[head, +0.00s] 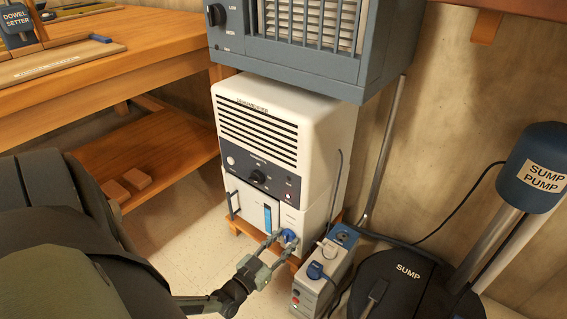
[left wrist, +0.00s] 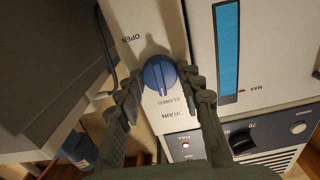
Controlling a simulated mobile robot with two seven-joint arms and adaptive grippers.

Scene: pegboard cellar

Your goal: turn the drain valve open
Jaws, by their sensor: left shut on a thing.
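The drain valve is a round blue knob (head: 289,236) low on the front of a white dehumidifier (head: 330,125), right of a blue level window (head: 268,217). In the left wrist view the knob (left wrist: 160,75) has a raised grip bar. It sits on a white panel (left wrist: 150,20) with OPEN, CLOSED and DRAIN printed around it. My left gripper (head: 281,245) reaches in from below and is shut on the knob. In the left wrist view its fingers (left wrist: 162,90) lie on both sides of the knob. My right gripper is not in view.
A grey box with a blue knob (head: 311,285) stands close right of the valve. A sump pump (head: 535,165) is farther right, with a black cable. A slatted heater (head: 350,60) sits above the dehumidifier. A wooden bench (head: 150,60) is at left. Some floor is clear.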

